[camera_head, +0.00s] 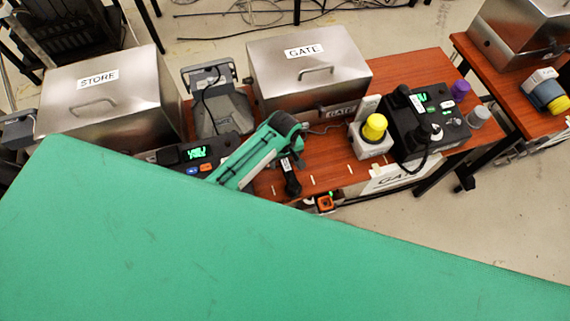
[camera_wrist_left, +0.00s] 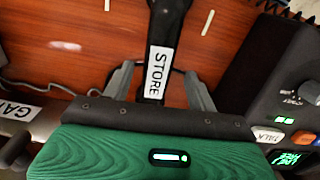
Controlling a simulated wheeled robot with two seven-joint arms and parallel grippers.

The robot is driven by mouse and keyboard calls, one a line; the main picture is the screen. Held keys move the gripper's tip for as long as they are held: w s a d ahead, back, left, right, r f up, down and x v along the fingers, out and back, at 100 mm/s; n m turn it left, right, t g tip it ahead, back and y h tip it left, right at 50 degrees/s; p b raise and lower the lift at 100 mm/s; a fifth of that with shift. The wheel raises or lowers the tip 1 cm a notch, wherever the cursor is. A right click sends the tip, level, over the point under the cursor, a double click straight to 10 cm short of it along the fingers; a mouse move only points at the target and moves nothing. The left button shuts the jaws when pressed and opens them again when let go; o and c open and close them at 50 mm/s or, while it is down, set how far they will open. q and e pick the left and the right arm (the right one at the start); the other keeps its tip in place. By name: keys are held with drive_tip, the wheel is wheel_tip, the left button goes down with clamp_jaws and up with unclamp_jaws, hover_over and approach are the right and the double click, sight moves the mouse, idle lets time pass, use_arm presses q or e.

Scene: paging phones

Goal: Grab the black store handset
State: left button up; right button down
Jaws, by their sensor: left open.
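The black store handset (camera_head: 291,183) lies on the red-brown wooden table in front of the GATE box. In the left wrist view the handset (camera_wrist_left: 167,22) runs up the picture, with a white STORE label on it. My left gripper (camera_head: 296,160) is over the handset in the head view. In the left wrist view the fingers of my left gripper (camera_wrist_left: 158,76) are open, one on each side of the labelled part. Contact cannot be told. The near end of the handset is hidden behind my gripper body. My right gripper is not in view.
The store phone base (camera_head: 203,152) with a green display sits left of the handset. Metal STORE (camera_head: 115,100) and GATE (camera_head: 335,85) boxes stand behind. A yellow-topped beacon (camera_head: 374,127) and the gate phone (camera_head: 430,122) stand to the right. Large green surface fills the foreground.

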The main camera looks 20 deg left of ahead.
sight(285, 161)
use_arm(q)
drive_tip(key=shift+w+d+f+p, duration=0.1)
drive_tip(key=shift+f+p, duration=0.35)
drive_tip(key=shift+f, duration=1.8)
drive_tip(key=c, duration=1.2)
drive_tip(key=shift+r, duration=0.1)
